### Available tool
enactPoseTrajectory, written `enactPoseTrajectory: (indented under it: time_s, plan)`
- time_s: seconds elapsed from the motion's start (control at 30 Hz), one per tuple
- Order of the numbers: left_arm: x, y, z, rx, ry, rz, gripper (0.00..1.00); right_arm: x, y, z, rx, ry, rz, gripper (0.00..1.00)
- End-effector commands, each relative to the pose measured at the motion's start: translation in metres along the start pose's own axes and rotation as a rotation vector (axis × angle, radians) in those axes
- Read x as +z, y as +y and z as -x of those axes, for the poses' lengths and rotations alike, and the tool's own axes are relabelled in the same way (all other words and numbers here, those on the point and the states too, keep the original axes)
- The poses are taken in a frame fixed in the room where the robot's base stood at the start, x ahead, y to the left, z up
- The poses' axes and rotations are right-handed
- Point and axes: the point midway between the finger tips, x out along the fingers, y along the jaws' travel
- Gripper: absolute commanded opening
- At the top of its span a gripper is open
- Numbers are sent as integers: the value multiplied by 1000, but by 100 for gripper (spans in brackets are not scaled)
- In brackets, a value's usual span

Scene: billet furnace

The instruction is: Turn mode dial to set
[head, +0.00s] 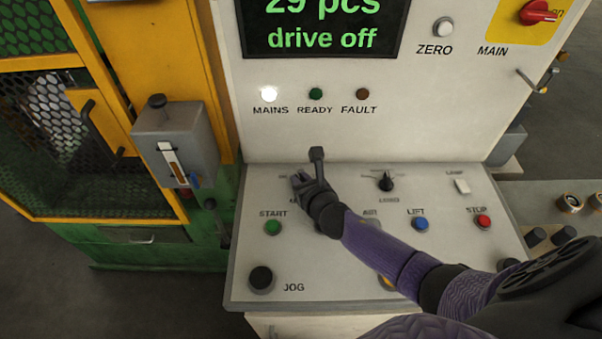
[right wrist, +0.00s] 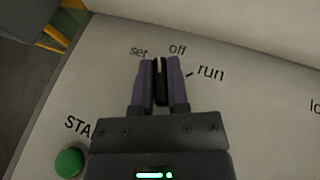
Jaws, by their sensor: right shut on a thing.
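The mode dial (right wrist: 160,80) is a black knob with a pale line on its top. In the right wrist view it stands between the two fingers of my right gripper (right wrist: 160,85), which is shut on it. The labels "set", "off" and "run" lie around its far side. The pale line points up the picture, between "set" and "off", nearer "off"; its exact position is hard to tell. In the head view my right gripper (head: 303,181) is at the upper left of the sloping panel and hides the dial. My left gripper is not in view.
The control panel (head: 330,284) carries a green START button (head: 272,228), a black JOG knob (head: 261,279), another black selector (head: 386,181), a blue LIFT button (head: 420,223) and a red STOP button (head: 483,221). The screen (head: 322,28) reads "drive off". A grey box (head: 176,143) stands at left.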

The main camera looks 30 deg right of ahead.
Motion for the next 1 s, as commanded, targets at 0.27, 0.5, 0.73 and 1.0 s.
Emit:
enactPoseTrajectory:
  time_s: [0.27,0.5,0.73,1.0]
  plan:
    - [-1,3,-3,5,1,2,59,-1,-2,-1,188,-1,83,0]
    - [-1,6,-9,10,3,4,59,-1,-1,-1,298,-1,126,0]
    - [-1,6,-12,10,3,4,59,0,-1,-1,347,-2,144,0]
    - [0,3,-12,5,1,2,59,0,-1,-1,358,-2,149,0]
